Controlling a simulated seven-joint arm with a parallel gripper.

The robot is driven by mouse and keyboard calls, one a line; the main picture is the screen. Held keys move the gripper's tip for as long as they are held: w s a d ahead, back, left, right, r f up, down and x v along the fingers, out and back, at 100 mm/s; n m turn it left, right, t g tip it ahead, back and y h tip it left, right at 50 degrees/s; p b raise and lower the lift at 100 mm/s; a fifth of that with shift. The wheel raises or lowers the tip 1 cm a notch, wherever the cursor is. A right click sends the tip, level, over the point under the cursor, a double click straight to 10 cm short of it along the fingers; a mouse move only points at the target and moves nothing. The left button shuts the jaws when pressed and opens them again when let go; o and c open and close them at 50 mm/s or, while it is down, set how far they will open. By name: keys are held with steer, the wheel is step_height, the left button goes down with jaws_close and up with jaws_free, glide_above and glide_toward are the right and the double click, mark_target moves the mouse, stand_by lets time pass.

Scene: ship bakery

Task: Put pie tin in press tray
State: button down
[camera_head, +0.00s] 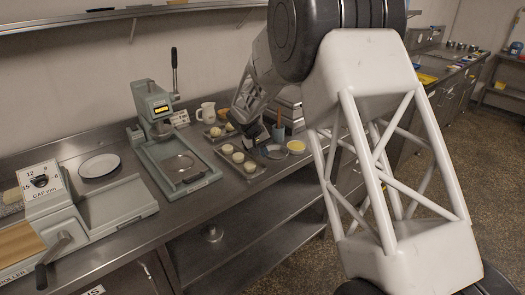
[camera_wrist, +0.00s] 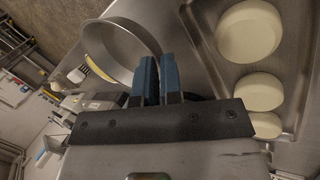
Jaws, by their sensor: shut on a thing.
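The pie tin (camera_head: 274,153), a shallow round grey metal tin, is at the end of my arm, just right of the dough tray in the head view. In the wrist view the pie tin (camera_wrist: 122,30) shows as a curved metal wall running to my blue fingertips. My gripper (camera_wrist: 158,72) is shut on its rim; in the head view my gripper (camera_head: 262,142) is small and partly hidden by my wrist. I cannot tell whether the tin touches the counter.
A baking tray (camera_head: 247,177) with several pale dough rounds lies between the press and the tin. A yellow round (camera_head: 296,147) lies right of the tin. A white plate (camera_head: 99,166) and a roller machine (camera_head: 80,215) are left.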

steer(key=s+d+r, duration=0.1)
steer(key=s+d, duration=0.2)
steer(key=s, duration=0.9)
steer(key=shift+s+d, duration=0.15)
steer(key=shift+d, duration=0.25)
steer(key=shift+r, duration=0.1)
steer(key=w+d+f+m, duration=0.1)
steer(key=d+f, duration=0.6)
steer(key=f, duration=0.5)
steer(key=w+d+f+m+g, duration=0.1)
steer(key=w+d+f, duration=0.1)
steer(key=d+f, duration=0.6)
steer(key=w+d+f+m, duration=0.1)
steer(key=d+f, duration=0.6)
steer(key=f, duration=1.1)
steer(key=shift+w+d+f+m+g, duration=0.2)
steer(key=shift+w+m+g, duration=0.2)
steer(key=shift+w, duration=0.1)
steer(key=shift+w+r, duration=0.1)
